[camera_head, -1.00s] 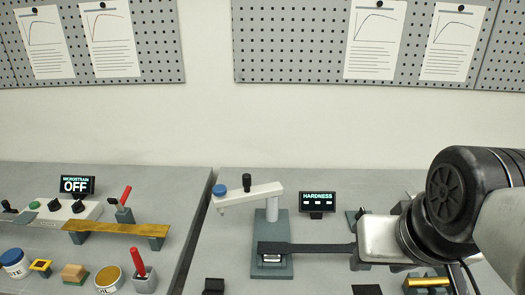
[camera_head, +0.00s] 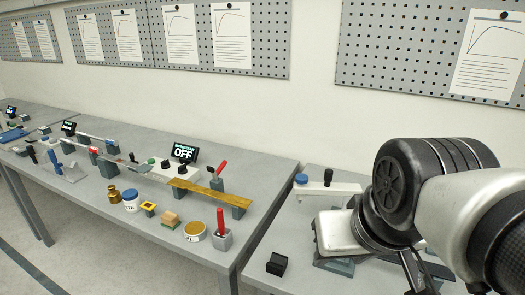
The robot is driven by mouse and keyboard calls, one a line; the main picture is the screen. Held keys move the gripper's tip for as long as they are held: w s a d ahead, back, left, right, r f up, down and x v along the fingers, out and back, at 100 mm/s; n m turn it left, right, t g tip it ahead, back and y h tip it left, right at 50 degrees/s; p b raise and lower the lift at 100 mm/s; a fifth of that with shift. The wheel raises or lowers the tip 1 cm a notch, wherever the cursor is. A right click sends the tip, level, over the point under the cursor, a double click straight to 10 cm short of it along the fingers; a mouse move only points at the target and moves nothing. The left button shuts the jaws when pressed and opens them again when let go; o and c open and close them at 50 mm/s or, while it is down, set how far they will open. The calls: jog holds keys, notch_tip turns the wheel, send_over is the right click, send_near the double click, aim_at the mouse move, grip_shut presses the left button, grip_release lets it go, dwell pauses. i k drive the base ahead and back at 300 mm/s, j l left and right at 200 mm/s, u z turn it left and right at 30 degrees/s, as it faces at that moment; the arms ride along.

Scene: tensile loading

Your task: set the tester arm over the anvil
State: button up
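The tester arm (camera_head: 338,188) is a pale bar with a blue cap at its left end and an upright black knob. It points left, and its right end and post are hidden behind my arm. The grey tester base (camera_head: 334,264) shows partly below my gripper; the anvil itself is hidden. A dark flat strip (camera_head: 432,268) shows to the right, partly behind my arm. My gripper (camera_head: 338,236) has its silver body in front of the tester, just below the tester arm in the picture.
A black block (camera_head: 277,264) sits at the front left of the tester's table (camera_head: 262,262). A gap separates this table from the left bench (camera_head: 135,228), which holds a brass bar (camera_head: 196,190), a red-handled clamp (camera_head: 221,238), jars and an OFF display (camera_head: 184,153).

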aim_at(326, 188)
jog(key=i+j+z, duration=0.15)
jog(key=j+z, duration=0.15)
jog(key=i+j+z, duration=0.1)
jog(key=j+z, duration=0.5)
jog(key=i+j, duration=0.05)
jog(key=j, duration=0.05)
